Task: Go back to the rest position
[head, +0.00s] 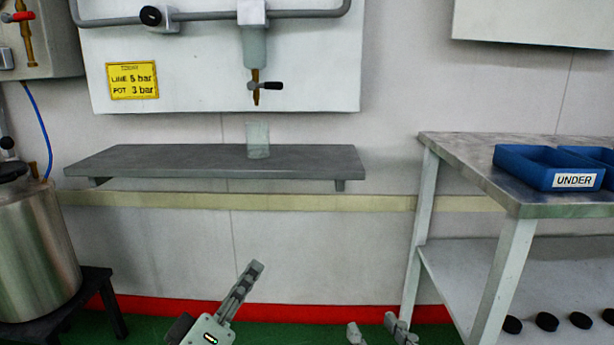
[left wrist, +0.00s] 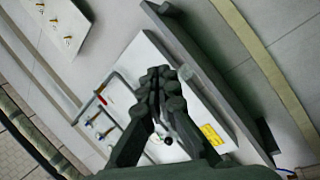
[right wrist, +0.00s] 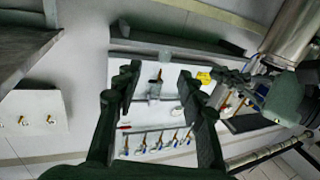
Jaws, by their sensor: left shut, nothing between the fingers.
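My left gripper (head: 255,268) is in the lower middle of the head view, in front of the wall and below the grey shelf. It is shut with nothing in it; its closed fingers also show in the left wrist view (left wrist: 163,74). My right gripper (head: 377,331) is at the bottom edge of the head view, with only its fingertips in sight. In the right wrist view its fingers (right wrist: 158,80) stand wide apart and empty. Neither gripper touches anything.
A clear cup (head: 258,141) stands on the grey shelf (head: 180,162) under the dispensing valve (head: 256,88). A metal table (head: 470,160) with a blue "UNDER" bin (head: 535,174) is at right; several black discs lie on its lower shelf. A steel pot (head: 35,250) stands at left.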

